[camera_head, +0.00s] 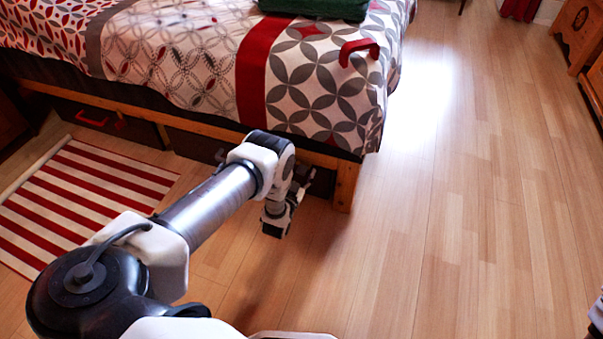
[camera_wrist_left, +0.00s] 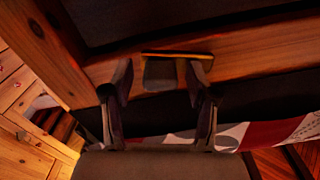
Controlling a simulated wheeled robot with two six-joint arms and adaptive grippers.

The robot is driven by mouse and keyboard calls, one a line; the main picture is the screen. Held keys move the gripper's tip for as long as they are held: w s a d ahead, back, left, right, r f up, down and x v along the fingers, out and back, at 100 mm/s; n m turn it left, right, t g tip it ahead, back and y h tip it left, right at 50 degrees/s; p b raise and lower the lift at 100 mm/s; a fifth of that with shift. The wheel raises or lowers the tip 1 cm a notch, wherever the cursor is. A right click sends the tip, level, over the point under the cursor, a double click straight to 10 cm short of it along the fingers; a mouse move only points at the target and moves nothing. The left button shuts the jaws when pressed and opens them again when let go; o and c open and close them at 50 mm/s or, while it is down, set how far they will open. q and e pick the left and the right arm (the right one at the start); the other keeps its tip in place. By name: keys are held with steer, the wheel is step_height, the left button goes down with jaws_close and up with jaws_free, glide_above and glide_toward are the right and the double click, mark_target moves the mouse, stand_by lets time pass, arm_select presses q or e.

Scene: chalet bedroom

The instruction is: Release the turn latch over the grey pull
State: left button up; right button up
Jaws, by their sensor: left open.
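In the left wrist view a small grey-brown block with a tan edge (camera_wrist_left: 161,73), which looks like the turn latch, sits at the wooden bed rail (camera_wrist_left: 245,55). My left gripper (camera_wrist_left: 162,82) is open, one finger to each side of this block in the picture. I cannot tell whether they touch it. The dark drawer front (camera_wrist_left: 150,20) fills the top of that view. In the head view my left gripper (camera_head: 290,198) is low beside the bed's corner post. The grey pull cannot be made out; my arm hides part of the drawer front. My right gripper is not in view.
The bed with its patterned cover (camera_head: 190,50) stands above the drawers. A red handle-like piece (camera_head: 360,49) lies on the cover. Another drawer has a red pull (camera_head: 92,121). A striped rug (camera_head: 85,195) lies at left. The wooden floor (camera_head: 460,200) at right is clear.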

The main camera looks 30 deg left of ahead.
arm_select(q)
steer(key=shift+c, duration=0.3)
jaws_close()
steer(key=shift+r+n+p, duration=0.5)
steer(key=shift+r+n, duration=0.05)
steer(key=shift+n, duration=0.35)
steer(key=shift+r+n, duration=0.2)
steer(key=shift+n, duration=0.6)
steer(key=shift+o, duration=0.3)
jaws_free()
steer(key=shift+s, duration=0.1)
